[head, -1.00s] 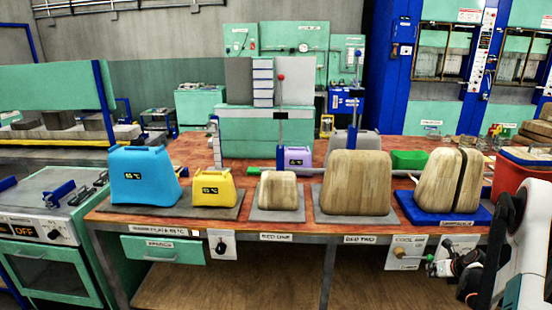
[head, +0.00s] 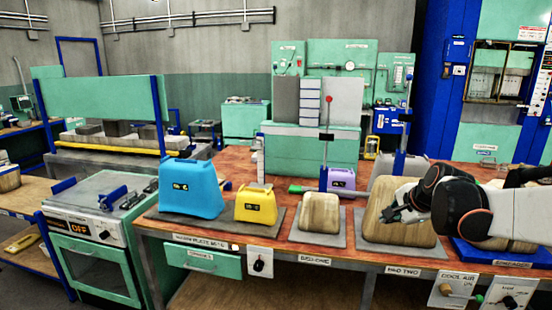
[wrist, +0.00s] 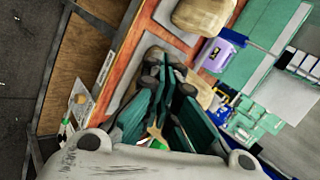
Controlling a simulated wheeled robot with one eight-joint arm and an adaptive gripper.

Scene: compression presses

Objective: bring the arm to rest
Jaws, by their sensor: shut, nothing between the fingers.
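My gripper (head: 392,207) shows at the right in the head view, in front of the wooden block on the bed two plate. My white and black arm reaches in from the right edge and covers part of that block and of the wooden block behind it. In the wrist view my gripper's dark green fingers (wrist: 165,105) are together and hold nothing. Whether the gripper touches the block (head: 380,228) cannot be told from these views.
On the red-brown bench stand a blue block (head: 190,190), a yellow block (head: 254,204) and a small wooden block (head: 319,213). An oven (head: 100,220) stands at the left.

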